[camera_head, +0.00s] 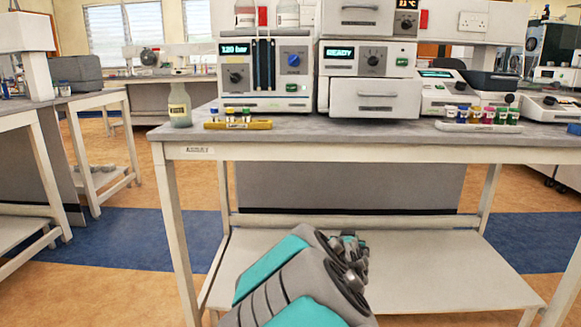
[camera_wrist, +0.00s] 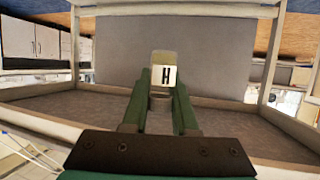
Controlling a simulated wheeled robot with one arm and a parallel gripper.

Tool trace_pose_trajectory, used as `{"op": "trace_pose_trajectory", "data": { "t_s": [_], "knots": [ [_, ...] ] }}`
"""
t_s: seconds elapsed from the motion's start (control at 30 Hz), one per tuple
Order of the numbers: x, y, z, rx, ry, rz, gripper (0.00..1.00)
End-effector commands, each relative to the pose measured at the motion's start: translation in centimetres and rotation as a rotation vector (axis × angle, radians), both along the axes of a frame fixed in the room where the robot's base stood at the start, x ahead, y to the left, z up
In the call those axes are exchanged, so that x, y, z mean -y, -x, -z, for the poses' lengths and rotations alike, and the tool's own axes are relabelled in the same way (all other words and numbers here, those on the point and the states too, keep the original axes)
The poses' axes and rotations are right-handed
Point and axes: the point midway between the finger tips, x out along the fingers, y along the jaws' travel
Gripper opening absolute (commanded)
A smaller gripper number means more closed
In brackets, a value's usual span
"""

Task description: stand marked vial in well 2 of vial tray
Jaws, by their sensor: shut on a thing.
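My gripper (camera_wrist: 162,88) is shut on a vial (camera_wrist: 163,75) with a white label marked with a black H. The vial points away from the wrist, between the green fingers. In the head view my gripper (camera_head: 350,243) is low, below the tabletop in front of the bench; the held vial cannot be made out there. A yellow tray (camera_head: 262,125) with several small capped vials stands at the front left of the bench. A pale tray (camera_head: 478,127) with several colourful vials stands at the front right. Well numbers are too small to read.
The grey bench top (camera_head: 345,133) has clear room between the two trays. A labelled bottle (camera_head: 180,105) stands left of the yellow tray. Instruments (camera_head: 265,75) line the back. The bench's front edge and lower shelf (camera_head: 430,275) are near my arm.

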Motion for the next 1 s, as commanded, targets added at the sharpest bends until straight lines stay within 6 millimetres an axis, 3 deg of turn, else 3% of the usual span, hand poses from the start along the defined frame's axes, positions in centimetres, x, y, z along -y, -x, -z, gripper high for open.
{"op": "trace_pose_trajectory", "data": {
  "t_s": [0.23,0.5,0.7,1.0],
  "knots": [
    [1.2,-1.9,6.4,-0.015,-0.002,-0.111,0.00],
    [0.2,-2.5,12.1,-0.007,-0.001,-0.253,0.00],
    [-0.2,-2.3,13.5,-0.006,0.002,-0.287,0.00],
    [-0.8,-2.6,13.1,-0.001,-0.001,-0.292,0.00]
  ]
}}
